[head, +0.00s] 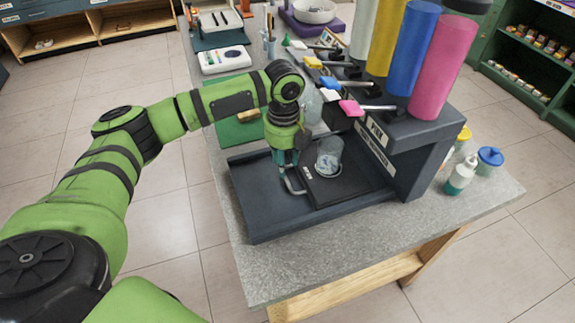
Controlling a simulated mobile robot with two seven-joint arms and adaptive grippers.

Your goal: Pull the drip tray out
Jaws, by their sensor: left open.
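The ink dispenser (393,150) stands on the stone-topped counter, with pink, blue, yellow and pale upright cylinders on top. Its black drip tray (350,188) lies low in the dark base (262,212), its labelled front facing left. A grey metal loop handle (291,186) sticks out from that front. A clear glass jar (328,158) stands on the tray. My left gripper (289,168) points down at the handle, open. Its fingertips are close to the loop, but I cannot tell whether they touch or straddle it. My right gripper is not in view.
The base's left part is bare. A green board (238,122) and a white device (224,60) lie farther back on the counter. The counter's front strip is clear.

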